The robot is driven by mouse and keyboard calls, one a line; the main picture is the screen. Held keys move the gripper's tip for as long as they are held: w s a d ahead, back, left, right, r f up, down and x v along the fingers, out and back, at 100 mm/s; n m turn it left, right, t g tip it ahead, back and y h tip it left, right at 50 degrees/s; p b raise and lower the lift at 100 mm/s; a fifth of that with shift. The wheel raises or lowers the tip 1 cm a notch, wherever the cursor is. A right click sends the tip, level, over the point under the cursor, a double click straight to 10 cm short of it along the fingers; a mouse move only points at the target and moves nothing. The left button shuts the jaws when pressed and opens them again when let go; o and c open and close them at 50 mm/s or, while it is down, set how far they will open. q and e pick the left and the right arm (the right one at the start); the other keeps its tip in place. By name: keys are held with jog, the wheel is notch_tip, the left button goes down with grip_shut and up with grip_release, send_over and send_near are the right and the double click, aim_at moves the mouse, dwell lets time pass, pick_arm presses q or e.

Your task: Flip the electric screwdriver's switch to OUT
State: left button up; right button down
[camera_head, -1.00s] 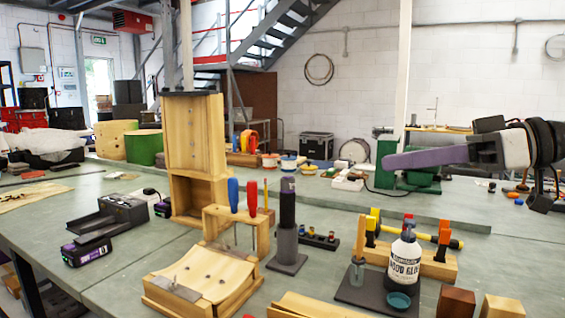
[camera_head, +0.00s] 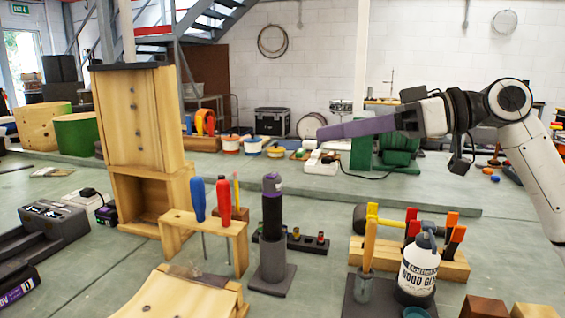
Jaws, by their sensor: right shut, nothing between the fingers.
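The electric screwdriver (camera_head: 273,215) looks like the dark upright cylinder with a purple-marked grey top, standing on a dark square base (camera_head: 271,277) in the middle of the bench. Its switch is too small to make out. My right gripper (camera_head: 322,133) comes in from the right, well above the bench. Its purple fingers are shut, empty and point left. In the picture they are above and to the right of the screwdriver's top, apart from it. My left gripper is not in view.
A wooden rack (camera_head: 206,222) with red and blue screwdrivers stands left of the electric screwdriver. A wood glue bottle (camera_head: 417,270) and a clamp block (camera_head: 409,258) stand to the right. A tall wooden box (camera_head: 140,125) stands at left. Bench surface (camera_head: 325,275) is bare right of the screwdriver base.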

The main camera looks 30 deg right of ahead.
jog(key=p, duration=0.3)
send_over(272, 175)
jog(key=v, duration=0.2)
notch_tip(272, 175, down, 2)
jog(key=f, duration=0.2)
jog(key=f+b, duration=0.1)
jog(key=f, duration=0.1)
jog(key=shift+s+a+f, duration=0.1)
jog(key=shift+s+f, duration=0.1)
jog(key=shift+f, duration=0.1)
jog(key=shift+b, duration=0.3)
